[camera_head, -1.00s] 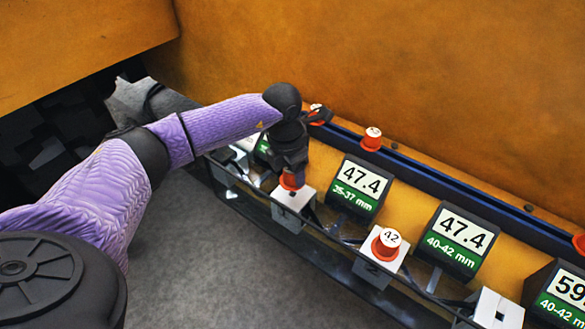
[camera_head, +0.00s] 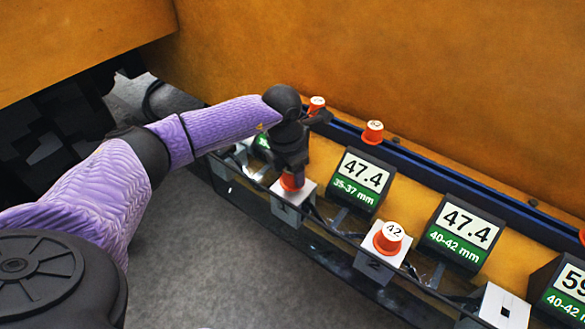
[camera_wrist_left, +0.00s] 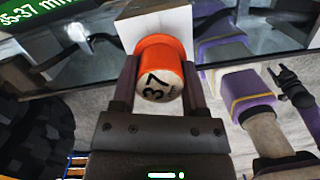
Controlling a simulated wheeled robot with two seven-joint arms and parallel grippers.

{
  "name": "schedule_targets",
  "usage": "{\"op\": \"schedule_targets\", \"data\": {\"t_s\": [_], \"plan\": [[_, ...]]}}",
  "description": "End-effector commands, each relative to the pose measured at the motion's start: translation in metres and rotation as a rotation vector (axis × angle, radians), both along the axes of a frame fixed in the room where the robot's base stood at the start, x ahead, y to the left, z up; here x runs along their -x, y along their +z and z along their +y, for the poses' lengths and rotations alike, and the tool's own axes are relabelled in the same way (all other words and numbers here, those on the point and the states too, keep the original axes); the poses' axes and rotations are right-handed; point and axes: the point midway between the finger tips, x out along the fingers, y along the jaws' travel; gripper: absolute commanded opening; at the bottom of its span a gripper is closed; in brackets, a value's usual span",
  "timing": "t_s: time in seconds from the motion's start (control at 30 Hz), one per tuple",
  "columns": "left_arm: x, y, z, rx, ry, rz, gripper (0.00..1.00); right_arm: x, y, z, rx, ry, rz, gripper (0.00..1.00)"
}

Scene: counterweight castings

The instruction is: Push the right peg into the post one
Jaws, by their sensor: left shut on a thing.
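My left gripper (camera_head: 292,180) points down over the first white post block (camera_head: 292,203). It is shut on an orange peg (camera_head: 290,182) with a white cap. In the left wrist view the peg (camera_wrist_left: 158,82) reads 37, with my two dark fingers on its sides. Its orange collar is against the white block (camera_wrist_left: 155,25); the peg's lower end is hidden, so its depth cannot be told. A dark claw-like part, probably my right gripper (camera_wrist_left: 290,88), shows small beside a purple arm; its jaws are unclear.
An orange peg marked 42 (camera_head: 389,237) stands in the neighbouring block (camera_head: 380,265). Another block (camera_head: 506,308) has an empty dark hole. Display signs (camera_head: 361,181) stand behind the blocks. Two orange pegs (camera_head: 373,132) (camera_head: 317,104) sit by the blue rail (camera_head: 430,162).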

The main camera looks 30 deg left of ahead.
Motion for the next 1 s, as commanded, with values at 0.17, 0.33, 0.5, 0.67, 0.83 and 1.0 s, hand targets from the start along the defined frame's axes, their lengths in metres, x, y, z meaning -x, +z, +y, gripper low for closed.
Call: {"op": "schedule_targets", "data": {"t_s": [0.17, 0.33, 0.5, 0.67, 0.83, 1.0], "plan": [[0.000, -0.006, 0.000, 0.000, 0.000, 0.000, 0.00, 0.000, -0.004, 0.000, -0.001, 0.000, 0.001, 0.59], [0.000, -0.010, 0.000, 0.000, 0.000, 0.000, 0.00, 0.001, -0.007, 0.000, -0.001, 0.000, 0.002, 0.59], [0.000, -0.014, 0.000, 0.000, 0.000, 0.000, 0.00, 0.001, -0.010, 0.000, -0.001, 0.000, 0.002, 0.59], [0.000, -0.018, 0.000, 0.000, 0.000, 0.000, 0.00, 0.001, -0.013, 0.000, 0.000, 0.000, 0.003, 0.59], [0.000, -0.018, 0.000, 0.000, 0.000, 0.000, 0.82, 0.001, -0.013, 0.001, -0.001, 0.000, 0.003, 0.59], [0.000, -0.018, 0.000, 0.000, 0.000, 0.000, 0.98, 0.001, -0.013, 0.001, -0.001, -0.001, 0.003, 0.59]]}}
